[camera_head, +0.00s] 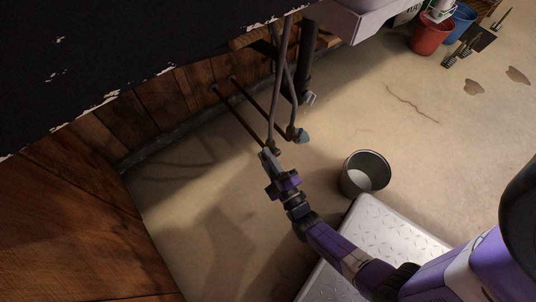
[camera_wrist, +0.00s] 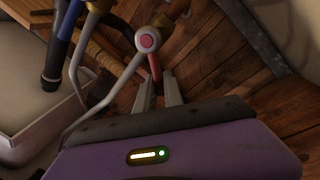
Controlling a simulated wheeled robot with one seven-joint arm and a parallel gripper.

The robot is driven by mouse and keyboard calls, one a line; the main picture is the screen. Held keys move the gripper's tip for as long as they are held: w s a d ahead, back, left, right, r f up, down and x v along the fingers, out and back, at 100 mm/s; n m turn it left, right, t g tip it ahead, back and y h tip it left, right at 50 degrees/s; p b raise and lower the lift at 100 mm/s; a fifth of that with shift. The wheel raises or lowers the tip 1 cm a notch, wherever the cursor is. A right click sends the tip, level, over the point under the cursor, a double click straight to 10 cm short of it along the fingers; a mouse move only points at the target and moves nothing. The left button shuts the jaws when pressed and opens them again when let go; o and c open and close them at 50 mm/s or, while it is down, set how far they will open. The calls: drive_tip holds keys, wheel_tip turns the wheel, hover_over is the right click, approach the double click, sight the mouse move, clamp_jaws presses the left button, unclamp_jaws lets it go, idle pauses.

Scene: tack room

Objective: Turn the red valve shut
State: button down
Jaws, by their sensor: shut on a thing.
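The red valve (camera_wrist: 154,68) shows in the wrist view as a red lever below a round, pale fitting with a red centre. My gripper (camera_wrist: 158,92) is shut on the lever's lower end, with one finger on each side. In the head view my gripper (camera_head: 266,156) is at the end of the nearer wall pipe, and it hides the red lever there. A second valve with a blue handle (camera_head: 302,136) sits on the neighbouring pipe, just right of and beyond my gripper. How far the red lever is turned is hard to tell.
Grey hoses (camera_head: 272,95) rise from the valves toward the sink (camera_head: 358,18). A grey bucket (camera_head: 352,180) stands on the floor right of my gripper. A wooden wall (camera_head: 150,110) is at the left. A red bucket (camera_head: 428,40) stands far right. Floor beyond the grey bucket is clear.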

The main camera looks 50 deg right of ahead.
drive_tip(key=shift+w+a+f+n+t+y+b, duration=0.1)
drive_tip(key=shift+a+f+n+t+y+b, duration=0.3)
drive_tip(key=shift+n, duration=0.8)
drive_tip(key=shift+w+d+f+n+y+b, duration=0.15)
drive_tip(key=shift+f+n, duration=0.4)
drive_tip(key=shift+n, duration=0.65)
drive_tip(key=shift+s+a+f+n+t+y+b, duration=0.15)
drive_tip(key=shift+a+f+n+y, duration=0.3)
drive_tip(key=shift+n, duration=0.75)
drive_tip(key=shift+w+d+f, duration=0.1)
drive_tip(key=shift+d+f, duration=0.05)
drive_tip(key=c, duration=1.5)
unclamp_jaws()
drive_tip(key=shift+o, duration=0.2)
wheel_tip(320, 180, up, 20)
drive_tip(key=p, duration=1.1)
drive_tip(key=shift+c, duration=0.2)
